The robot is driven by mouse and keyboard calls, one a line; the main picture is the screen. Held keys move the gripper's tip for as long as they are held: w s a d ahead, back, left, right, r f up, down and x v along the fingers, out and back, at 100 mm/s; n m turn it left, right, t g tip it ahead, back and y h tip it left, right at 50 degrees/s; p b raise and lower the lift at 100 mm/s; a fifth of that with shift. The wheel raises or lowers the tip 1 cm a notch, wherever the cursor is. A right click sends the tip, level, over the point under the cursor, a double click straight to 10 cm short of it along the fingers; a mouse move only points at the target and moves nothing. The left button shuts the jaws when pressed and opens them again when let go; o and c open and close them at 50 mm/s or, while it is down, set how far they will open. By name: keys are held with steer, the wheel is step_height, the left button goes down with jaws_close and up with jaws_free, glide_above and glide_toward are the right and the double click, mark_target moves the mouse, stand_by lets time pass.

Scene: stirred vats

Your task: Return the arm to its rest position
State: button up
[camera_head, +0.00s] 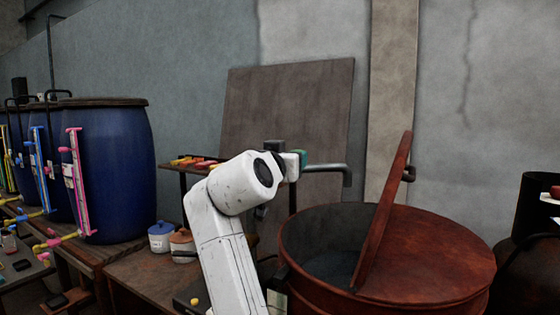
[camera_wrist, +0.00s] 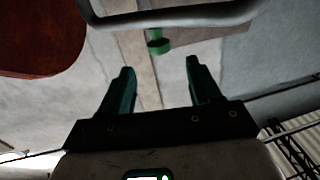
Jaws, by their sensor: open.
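My white arm (camera_head: 225,225) rises in front of the wooden bench in the head view, bent at its upper joint. My gripper (camera_head: 302,158) is at the arm's upper end, left of the vat's raised lid, and mostly hidden by the arm. In the wrist view my gripper (camera_wrist: 159,66) has its two dark green fingers wide apart, with nothing held between them. A grey bent bar (camera_head: 330,168) shows just right of the gripper; a grey bar (camera_wrist: 175,20) also crosses the top of the wrist view, beyond the fingertips. A small green part (camera_wrist: 158,43) is below it.
A rusty red vat (camera_head: 420,270) with a half-raised lid (camera_head: 385,215) stands close on the right. Blue barrels (camera_head: 120,170) with coloured pipes stand left. Small pots (camera_head: 160,237) sit on the bench (camera_head: 135,272). A brown panel (camera_head: 285,105) leans on the wall behind.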

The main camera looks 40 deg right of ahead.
steer(key=s+a+f+n+y, duration=0.2)
steer(key=f+n+y, duration=0.15)
steer(key=f, duration=1.05)
steer(key=s+a+f+n+y, duration=0.2)
steer(key=s+a+f+y, duration=0.15)
steer(key=f, duration=1.05)
steer(key=s+a+f+n+g+y, duration=0.1)
steer(key=s+a+f+n+y, duration=0.15)
steer(key=s+f, duration=0.4)
steer(key=s+a+f+n+y, duration=0.1)
steer(key=s+a+f+y, duration=0.25)
steer(key=f, duration=0.55)
steer(key=s+a+f+n+g+p, duration=0.1)
steer(key=s+f+g, duration=0.1)
steer(key=s, duration=0.5)
steer(key=s+a+f+g+y, duration=0.1)
steer(key=s+a+f+g, duration=0.1)
steer(key=s+f, duration=0.3)
steer(key=s+a+f+n+g+y+p, duration=0.1)
steer(key=s+f+g, duration=0.2)
steer(key=s, duration=0.8)
steer(key=shift+a+f+n+p, duration=0.3)
steer(key=shift+f+p, duration=0.05)
